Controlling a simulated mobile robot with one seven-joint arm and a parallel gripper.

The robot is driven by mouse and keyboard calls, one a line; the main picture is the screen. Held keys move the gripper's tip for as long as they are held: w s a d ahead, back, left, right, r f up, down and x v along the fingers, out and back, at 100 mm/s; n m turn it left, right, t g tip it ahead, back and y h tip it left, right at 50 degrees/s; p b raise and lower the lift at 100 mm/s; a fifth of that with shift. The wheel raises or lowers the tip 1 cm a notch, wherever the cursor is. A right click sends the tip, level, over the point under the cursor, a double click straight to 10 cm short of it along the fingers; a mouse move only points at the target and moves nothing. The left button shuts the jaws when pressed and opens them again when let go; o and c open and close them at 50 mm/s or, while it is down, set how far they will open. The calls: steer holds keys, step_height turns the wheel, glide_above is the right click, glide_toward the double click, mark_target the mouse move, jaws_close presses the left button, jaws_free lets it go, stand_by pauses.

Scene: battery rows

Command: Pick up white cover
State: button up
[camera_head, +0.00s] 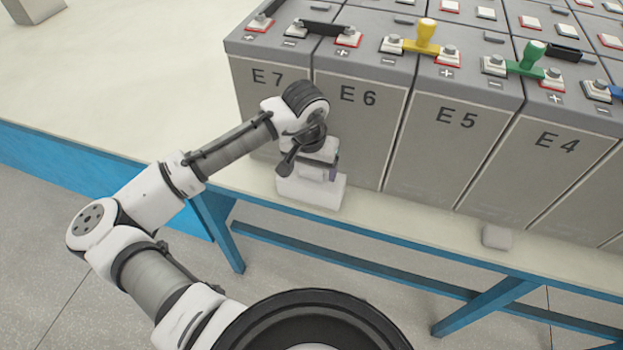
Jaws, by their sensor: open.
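A small pale, off-white block (497,237), which looks like the white cover, lies on the table's front edge below the batteries marked E5 and E4. My gripper (311,190) is to the left of it, low over the table edge in front of the batteries marked E7 and E6. Its wide white end points down and is apart from the small block. The fingertips are hard to make out, and I see nothing clearly held between them. My gripper is open.
A row of grey batteries (440,135) stands close behind my gripper. Yellow (424,40) and green (530,57) handled connectors sit on top. The white table (130,90) is clear at left, with a grey box (35,10) in the far corner.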

steer(key=c, duration=1.3)
steer(key=shift+r, duration=0.15)
steer(key=shift+c, duration=0.2)
